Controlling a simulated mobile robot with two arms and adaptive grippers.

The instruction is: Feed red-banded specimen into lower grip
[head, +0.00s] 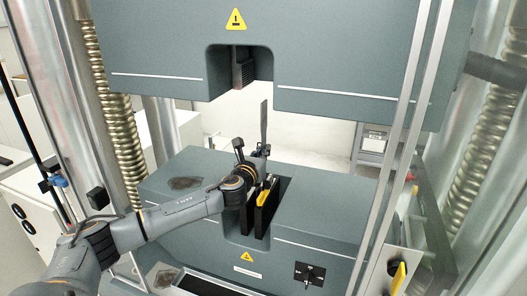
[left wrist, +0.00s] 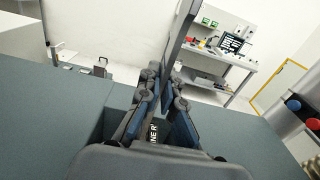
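A flat grey strip, the specimen (head: 264,122), stands upright above the machine's lower block. It also shows in the left wrist view (left wrist: 178,42), rising between the finger pads. No red band is visible on it. My left gripper (head: 254,153) is shut on the strip, just above the lower grip. The fingers show close on both sides of the strip in the left wrist view (left wrist: 164,92). The lower grip (head: 264,212) is a dark slot with black jaws in the grey block, partly covered by my wrist. The specimen's lower end is hidden. My right gripper is not in view.
The upper grip (head: 243,72) hangs in a recess of the upper crosshead (head: 330,60), above the strip. Threaded columns (head: 121,140) and clear guard rails (head: 405,130) flank the space. A workbench (left wrist: 215,62) stands behind.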

